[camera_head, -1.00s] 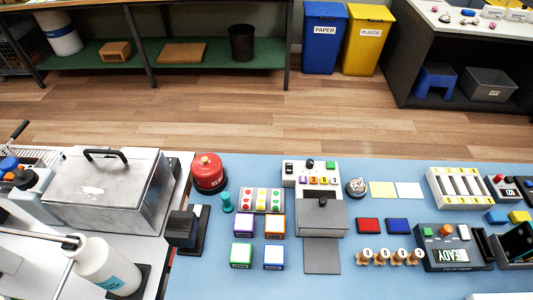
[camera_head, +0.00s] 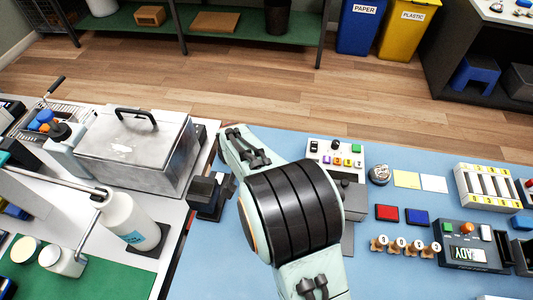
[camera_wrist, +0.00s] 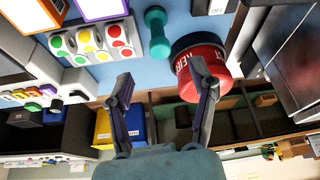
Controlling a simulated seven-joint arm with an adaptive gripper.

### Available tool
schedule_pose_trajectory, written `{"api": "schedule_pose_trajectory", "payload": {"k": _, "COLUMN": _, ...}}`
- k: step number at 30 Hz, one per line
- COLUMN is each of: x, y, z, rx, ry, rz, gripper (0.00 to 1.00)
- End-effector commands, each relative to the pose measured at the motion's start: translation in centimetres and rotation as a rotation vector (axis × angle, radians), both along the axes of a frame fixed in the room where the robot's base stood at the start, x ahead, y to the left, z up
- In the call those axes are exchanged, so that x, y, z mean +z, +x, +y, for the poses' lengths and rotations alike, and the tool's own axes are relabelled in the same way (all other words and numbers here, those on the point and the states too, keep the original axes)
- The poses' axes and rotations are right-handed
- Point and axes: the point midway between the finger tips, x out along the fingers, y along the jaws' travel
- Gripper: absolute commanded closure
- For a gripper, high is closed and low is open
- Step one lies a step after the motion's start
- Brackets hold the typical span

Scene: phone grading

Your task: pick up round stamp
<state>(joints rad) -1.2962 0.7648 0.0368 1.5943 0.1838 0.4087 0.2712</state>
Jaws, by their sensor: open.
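A small teal piece with two knobbed ends (camera_wrist: 157,32), which looks like a round stamp, stands on the blue mat (camera_wrist: 185,18) in the wrist view. A red round drum with white lettering (camera_wrist: 200,58) is right beside it. My gripper (camera_wrist: 161,80) is open and empty, its fingers pointing toward them. The teal piece appears above the gap between the fingertips, apart from them. The right fingertip overlaps the red drum in the picture; I cannot tell whether it touches. In the head view my arm hides both things and the gripper.
A tray of coloured dots (camera_wrist: 95,40) is left of the teal piece in the wrist view. A metal box (camera_head: 133,148) and a white bottle (camera_head: 128,218) stand left of my arm. Red (camera_head: 387,213) and blue (camera_head: 416,217) pads and small lettered wooden stamps (camera_head: 404,245) lie to the right.

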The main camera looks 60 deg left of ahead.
Motion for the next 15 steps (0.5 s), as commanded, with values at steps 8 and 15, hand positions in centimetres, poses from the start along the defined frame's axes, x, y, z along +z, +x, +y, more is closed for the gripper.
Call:
{"api": "schedule_pose_trajectory", "payload": {"k": 8, "x": -3.9, "y": 0.8, "z": 1.2, "rx": 0.002, "ry": -0.002, "rz": 0.001, "gripper": 0.42}}
{"api": "schedule_pose_trajectory", "payload": {"k": 15, "x": -5.8, "y": 1.4, "z": 2.0, "rx": 0.001, "ry": 0.000, "rz": 0.000, "gripper": 0.42}}
